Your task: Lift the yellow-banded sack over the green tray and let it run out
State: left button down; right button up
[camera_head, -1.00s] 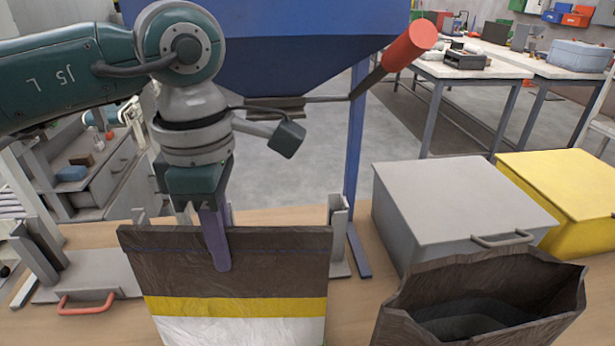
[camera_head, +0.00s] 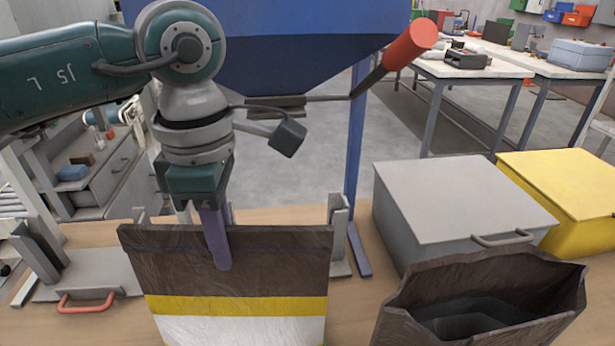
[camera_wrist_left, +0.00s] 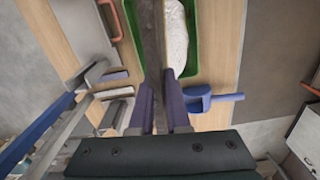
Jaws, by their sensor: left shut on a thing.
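The yellow-banded sack (camera_head: 285,268) is brown on top, with a yellow band and white below, and stands upright in the head view. My left gripper (camera_head: 222,262) is shut on its top edge. In the left wrist view the sack (camera_wrist_left: 153,40) runs edge-on between the fingers of my left gripper (camera_wrist_left: 161,105). The green tray (camera_wrist_left: 194,40) lies below it there, on both sides of the sack. A white patch (camera_wrist_left: 175,38) shows inside the tray; I cannot tell whether it is pellets or sack. The sack's bottom is hidden. My right gripper is not in view.
An open brown sack (camera_head: 410,325) stands at the front right. Behind it are a grey box (camera_head: 455,195) and a yellow box (camera_head: 565,180). A blue hopper (camera_head: 300,50) with a red-handled lever (camera_head: 408,46) hangs above. A red handle (camera_head: 85,302) is at left.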

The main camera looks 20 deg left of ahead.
pick_arm(q)
jog(key=shift+r, duration=0.15)
notch_tip(320, 180, up, 11)
jog(key=shift+f+b, duration=0.1)
jog(key=shift+b, duration=0.35)
dwell(6.9)
